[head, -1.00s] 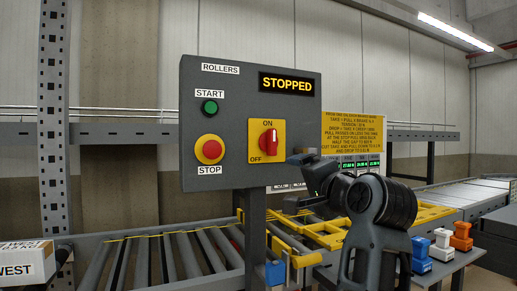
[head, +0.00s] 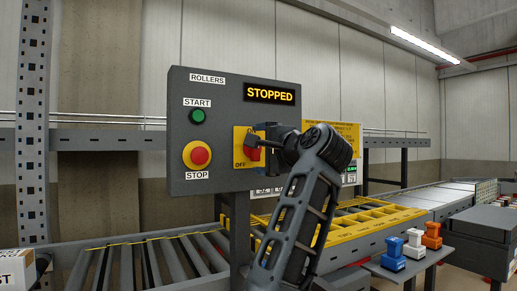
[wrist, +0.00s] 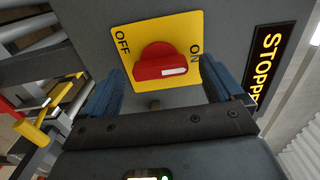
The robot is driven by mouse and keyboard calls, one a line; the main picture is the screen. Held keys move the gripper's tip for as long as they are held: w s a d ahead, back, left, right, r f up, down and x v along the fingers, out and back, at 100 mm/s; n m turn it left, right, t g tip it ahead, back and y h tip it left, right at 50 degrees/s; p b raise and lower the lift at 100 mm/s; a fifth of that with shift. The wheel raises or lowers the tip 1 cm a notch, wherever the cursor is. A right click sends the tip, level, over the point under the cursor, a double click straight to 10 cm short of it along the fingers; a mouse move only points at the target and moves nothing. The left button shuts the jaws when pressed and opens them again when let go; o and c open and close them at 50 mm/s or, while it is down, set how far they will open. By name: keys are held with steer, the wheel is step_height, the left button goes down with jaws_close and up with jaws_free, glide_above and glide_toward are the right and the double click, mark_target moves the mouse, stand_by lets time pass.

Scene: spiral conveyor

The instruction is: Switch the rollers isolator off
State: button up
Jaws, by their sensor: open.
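The rollers isolator is a red rotary knob on a yellow plate (head: 239,157) marked ON at the top and OFF at the lower left. In the wrist view the red knob (wrist: 160,66) has its white mark toward ON. In the wrist view my gripper (wrist: 162,78) is open, with one blue finger on either side of the knob. A gap shows between each finger and the knob.
The grey panel (head: 217,110) also carries a green START button (head: 198,116), a red STOP button (head: 198,156) and a display (head: 269,93) reading STOPPED. Below is a roller conveyor (head: 150,262).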

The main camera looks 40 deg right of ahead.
steer(key=shift+w+d, duration=0.25)
steer(key=shift+w, duration=0.4)
steer(key=c, duration=1)
steer(key=shift+c, duration=0.2)
